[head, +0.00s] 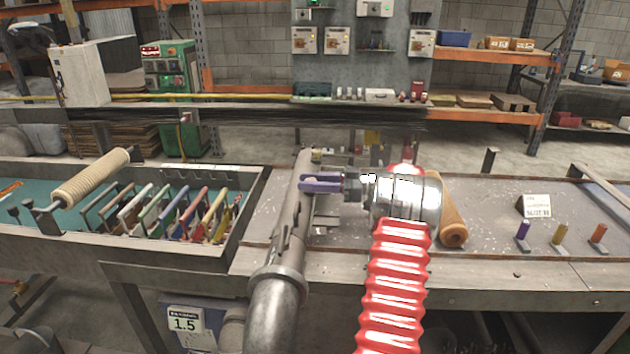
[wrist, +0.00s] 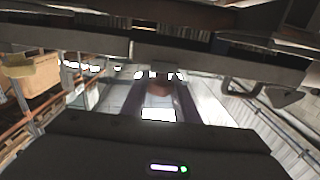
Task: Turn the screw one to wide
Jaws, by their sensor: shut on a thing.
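A grey metal tube (head: 293,228) slants up from the front edge of the bench in the head view. My gripper (head: 308,183) comes in from the right, its purple fingers reaching the upper part of the tube. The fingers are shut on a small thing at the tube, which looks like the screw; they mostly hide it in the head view. In the wrist view a small brownish end (wrist: 159,87) shows between the two fingers of my gripper (wrist: 160,98). I cannot tell how far the screw is turned.
A tray (head: 130,245) of coloured frames and a wooden roller (head: 92,178) are on the left. A brown roller (head: 450,215) lies just behind my wrist. Purple, yellow and orange pegs (head: 560,233) stand at the right. A "1.5" sign (head: 185,322) hangs below the bench.

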